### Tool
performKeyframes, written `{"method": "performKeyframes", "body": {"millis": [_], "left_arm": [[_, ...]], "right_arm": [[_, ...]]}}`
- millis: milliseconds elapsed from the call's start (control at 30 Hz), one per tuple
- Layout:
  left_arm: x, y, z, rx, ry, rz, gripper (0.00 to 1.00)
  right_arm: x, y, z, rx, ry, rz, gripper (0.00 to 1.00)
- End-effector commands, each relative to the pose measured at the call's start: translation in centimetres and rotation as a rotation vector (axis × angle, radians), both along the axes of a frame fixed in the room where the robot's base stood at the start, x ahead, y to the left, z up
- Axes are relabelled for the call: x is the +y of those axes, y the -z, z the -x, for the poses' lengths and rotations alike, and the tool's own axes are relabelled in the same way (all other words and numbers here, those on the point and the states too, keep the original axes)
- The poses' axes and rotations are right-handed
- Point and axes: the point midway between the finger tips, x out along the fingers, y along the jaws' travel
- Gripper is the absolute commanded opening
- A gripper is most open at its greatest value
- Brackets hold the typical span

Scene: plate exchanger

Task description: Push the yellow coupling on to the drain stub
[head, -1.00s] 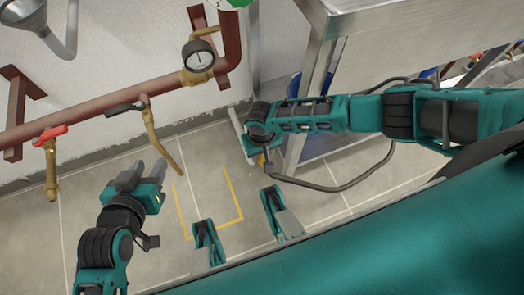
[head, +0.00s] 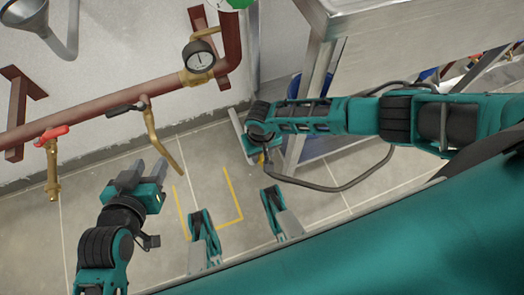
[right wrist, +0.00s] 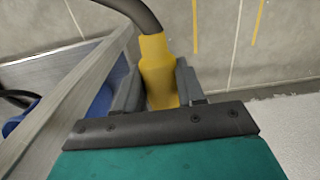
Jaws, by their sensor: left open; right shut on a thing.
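The yellow coupling (right wrist: 158,68) sits between the two grey fingers of my right gripper (right wrist: 157,84), which is shut on it. A dark hose runs from the coupling's far end. In the head view only a small yellow piece of the coupling (head: 262,158) shows below my right wrist, and the fingers are hidden there. My left gripper (head: 143,175) is open and empty above the floor at the left. Two brass valve outlets hang from the red-brown pipe, one with a black handle (head: 152,125) and one with a red handle (head: 51,165). I cannot tell which part is the drain stub.
The red-brown pipe (head: 85,118) with a gauge (head: 198,57) runs along the wall. A metal bench (head: 375,60) stands at the right, with a blue container (head: 293,86) beneath it. The dark hose (head: 335,187) loops below my right arm. Yellow lines mark open floor (head: 210,180).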

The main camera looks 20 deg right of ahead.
Motion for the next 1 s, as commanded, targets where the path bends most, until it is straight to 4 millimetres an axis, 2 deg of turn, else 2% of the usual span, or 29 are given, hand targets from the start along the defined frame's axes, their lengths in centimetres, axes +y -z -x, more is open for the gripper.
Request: {"method": "performKeyframes", "body": {"millis": [33,933,967,1000], "left_arm": [[0.02,0.22,0.01,0.000,0.000,0.000,0.43],[0.13,0.19,0.01,0.002,-0.002,-0.002,0.43],[0.13,0.20,0.02,0.002,-0.002,-0.002,0.43],[0.13,0.20,0.02,0.003,-0.002,-0.002,0.43]], "right_arm": [[-0.59,-0.20,-1.71,-0.040,0.013,0.002,0.00],[-0.63,-0.14,-1.96,-0.039,0.013,0.003,0.00],[-0.63,-0.14,-1.96,-0.039,0.013,0.003,0.40],[-0.62,-0.14,-1.96,-0.039,0.013,0.002,0.44]]}}
